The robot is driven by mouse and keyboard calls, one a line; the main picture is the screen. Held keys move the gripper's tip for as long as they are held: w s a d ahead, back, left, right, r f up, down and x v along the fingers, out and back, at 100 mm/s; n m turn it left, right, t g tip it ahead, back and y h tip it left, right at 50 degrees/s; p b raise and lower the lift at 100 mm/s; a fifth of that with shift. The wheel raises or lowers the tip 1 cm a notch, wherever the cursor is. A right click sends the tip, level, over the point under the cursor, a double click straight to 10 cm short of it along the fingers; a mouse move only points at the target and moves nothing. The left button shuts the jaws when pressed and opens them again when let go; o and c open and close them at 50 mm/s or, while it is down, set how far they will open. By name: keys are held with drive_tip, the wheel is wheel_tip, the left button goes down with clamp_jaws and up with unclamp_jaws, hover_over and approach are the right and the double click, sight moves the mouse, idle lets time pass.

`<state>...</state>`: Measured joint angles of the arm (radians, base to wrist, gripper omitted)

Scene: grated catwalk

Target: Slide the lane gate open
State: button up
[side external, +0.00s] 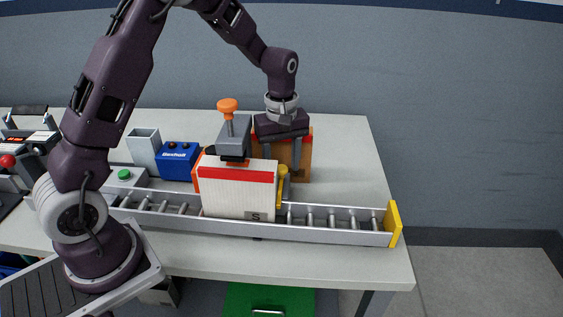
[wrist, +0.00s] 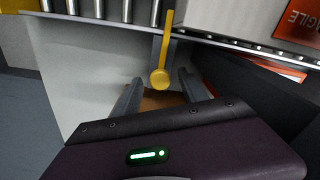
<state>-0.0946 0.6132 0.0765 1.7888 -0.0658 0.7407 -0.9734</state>
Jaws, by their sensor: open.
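The lane gate shows as a yellow piece with a round yellow knob (side external: 283,170) at the right end of the white box on the roller lane (side external: 340,232). In the wrist view the yellow bar and its knob (wrist: 160,79) stand out from the lane's side. My gripper (side external: 282,174) points down behind the lane, close to the knob. In the wrist view my open gripper (wrist: 160,85) has one finger to each side of the knob, with gaps showing. The box partly hides the gate in the side view.
The white box with a red stripe (side external: 237,190) sits on the rollers. A brown box (side external: 304,160) stands behind my gripper. A grey post with an orange knob (side external: 228,104) rises beside it. A blue box (side external: 178,161) is farther left. Right of the gate, the rollers are bare to the yellow end stop (side external: 393,223).

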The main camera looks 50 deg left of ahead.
sight(283, 153)
clamp_jaws()
drive_tip(key=shift+w+a, duration=1.35)
unclamp_jaws()
wheel_tip(283, 153, up, 7)
drive_tip(key=shift+r, duration=0.1)
idle(4.6)
